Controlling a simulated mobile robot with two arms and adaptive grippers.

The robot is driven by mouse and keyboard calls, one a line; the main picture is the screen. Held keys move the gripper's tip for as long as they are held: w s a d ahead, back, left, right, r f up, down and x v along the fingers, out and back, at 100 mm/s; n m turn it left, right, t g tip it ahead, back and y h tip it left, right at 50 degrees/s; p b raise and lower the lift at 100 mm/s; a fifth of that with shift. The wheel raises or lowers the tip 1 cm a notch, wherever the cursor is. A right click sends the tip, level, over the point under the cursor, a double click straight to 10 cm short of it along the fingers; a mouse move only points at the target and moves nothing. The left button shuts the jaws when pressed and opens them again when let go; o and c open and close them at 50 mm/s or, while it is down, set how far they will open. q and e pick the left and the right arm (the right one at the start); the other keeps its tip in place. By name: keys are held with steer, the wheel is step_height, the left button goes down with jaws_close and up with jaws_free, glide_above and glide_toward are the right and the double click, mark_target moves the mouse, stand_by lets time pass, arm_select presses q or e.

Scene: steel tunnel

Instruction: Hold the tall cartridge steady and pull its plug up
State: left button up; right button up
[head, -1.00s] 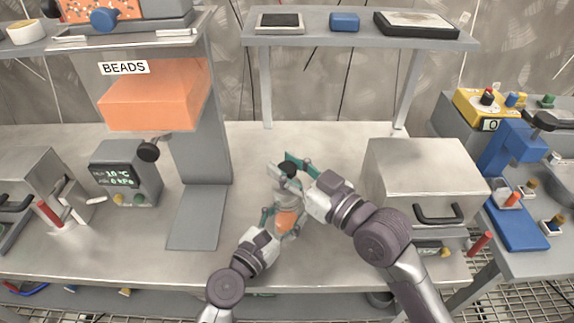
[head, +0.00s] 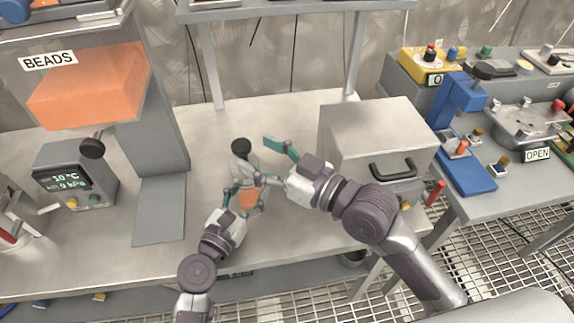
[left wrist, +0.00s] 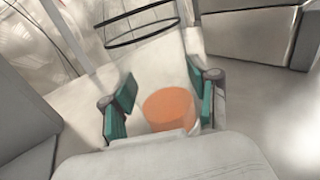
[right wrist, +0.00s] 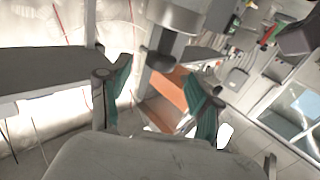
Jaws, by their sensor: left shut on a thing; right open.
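The tall clear cartridge (head: 247,198) stands upright on the bench with an orange fill low inside. The fill also shows in the left wrist view (left wrist: 168,108). The plug, with a black round knob (head: 240,148), is at the cartridge's top. My left gripper (head: 240,188) is shut around the cartridge's body, one finger on each side. My right gripper (head: 264,162) is open and empty, just right of the knob and apart from it; its jaws face left. In the right wrist view its fingers (right wrist: 160,98) are spread. The plug's lower part is hard to make out.
The beads hopper (head: 90,85) and its column stand left, beside a gauge box (head: 75,175). A steel box with a black handle (head: 375,135) stands close right, near my right arm. A shelf (head: 290,8) is overhead behind. Bare bench lies behind the cartridge.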

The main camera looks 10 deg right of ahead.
steer(key=v, duration=0.7)
steer(key=shift+s+d, duration=0.1)
steer(key=shift+d, duration=0.05)
arm_select(q)
steer(key=o, duration=1.4)
steer(key=shift+c, duration=0.2)
steer(key=shift+s, duration=0.1)
